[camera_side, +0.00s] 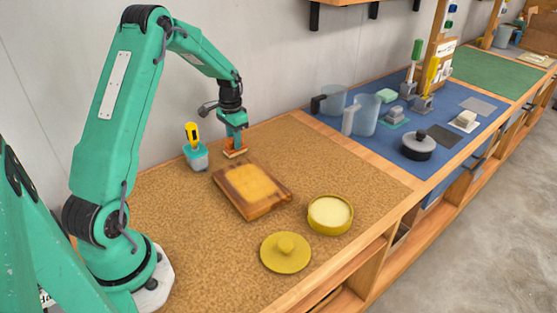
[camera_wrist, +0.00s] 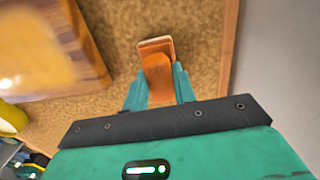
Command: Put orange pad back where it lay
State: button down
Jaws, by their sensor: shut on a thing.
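My gripper (camera_side: 237,143) is low over the far side of the cork-topped bench, near the wall, and shut on the orange pad (camera_side: 235,153). The pad is a small flat block with an orange grip, just behind the far edge of the wooden board (camera_side: 229,188). In the wrist view the orange pad (camera_wrist: 157,66) stands out between the teal fingertips (camera_wrist: 158,88), over bare cork. I cannot tell whether its underside touches the cork. The board has a yellowish patch on top and also shows at the upper left of the wrist view (camera_wrist: 88,40).
A teal cup (camera_side: 196,159) with a yellow-handled tool stands close left of my gripper. An open yellow tin (camera_side: 330,227) with pale contents and its knobbed lid (camera_side: 286,268) lie nearer the front. Cork right of my gripper is clear.

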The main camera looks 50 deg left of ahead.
jog(key=shift+f, duration=0.3)
dwell(0.4)
jog(key=c, duration=1.1)
grip_release()
jog(key=shift+o, duration=0.2)
jog(key=o, duration=0.6)
jog(key=shift+c, duration=0.2)
jog(key=shift+r, duration=0.45)
jog(key=shift+r, duration=0.4)
jog(key=shift+r, duration=0.3)
